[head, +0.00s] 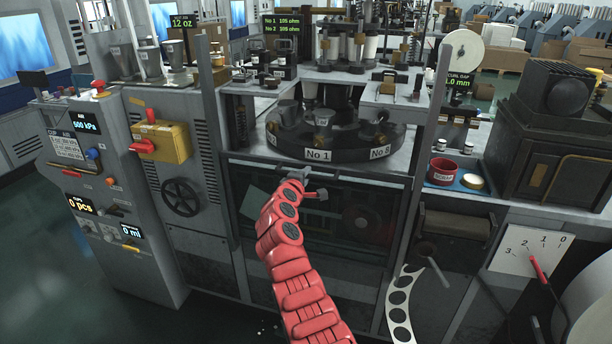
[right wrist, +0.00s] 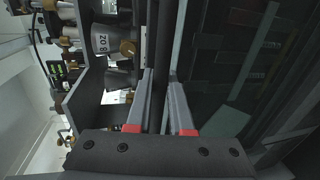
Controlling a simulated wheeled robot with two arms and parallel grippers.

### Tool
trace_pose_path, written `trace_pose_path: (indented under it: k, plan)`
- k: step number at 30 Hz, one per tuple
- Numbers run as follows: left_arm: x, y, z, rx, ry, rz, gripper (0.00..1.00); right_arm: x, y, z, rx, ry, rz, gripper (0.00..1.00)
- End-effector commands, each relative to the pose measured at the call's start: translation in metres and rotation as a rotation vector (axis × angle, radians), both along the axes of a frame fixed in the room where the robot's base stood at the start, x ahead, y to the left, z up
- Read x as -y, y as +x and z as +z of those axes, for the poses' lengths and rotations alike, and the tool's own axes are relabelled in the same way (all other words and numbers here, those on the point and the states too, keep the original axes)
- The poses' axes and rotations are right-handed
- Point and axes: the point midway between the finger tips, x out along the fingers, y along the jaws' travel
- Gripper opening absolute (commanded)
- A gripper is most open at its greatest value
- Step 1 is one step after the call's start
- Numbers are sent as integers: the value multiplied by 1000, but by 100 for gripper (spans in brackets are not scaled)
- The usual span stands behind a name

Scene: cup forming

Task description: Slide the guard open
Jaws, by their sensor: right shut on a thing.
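The guard (head: 365,185) is a dark, see-through framed panel on the front of the machine in the head view. Its top edge lies just below the round turret marked No 1 and No 8, and the turret stands uncovered above it. My red right arm reaches up in front of the panel. My right gripper (head: 308,178) is at the guard's top edge, shut on the guard's handle, which the fingers mostly hide. In the right wrist view the two grey fingers (right wrist: 162,95) lie close together, beside the glassy panel (right wrist: 215,110). My left gripper is not in view.
The turret (head: 335,145) stands right above the gripper. Upright grey posts (head: 430,130) flank the guard. A curved strip with holes (head: 400,300) hangs at lower right.

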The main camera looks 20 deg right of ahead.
Motion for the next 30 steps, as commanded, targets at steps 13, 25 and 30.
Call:
trace_pose_path:
  k: [13,25,30]
  plan:
    - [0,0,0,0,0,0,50,0,0,0,0,0,0,50]
    - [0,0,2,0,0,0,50,-9,-13,5,5,-2,0,50]
    - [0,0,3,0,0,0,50,-23,-32,8,4,-1,2,50]
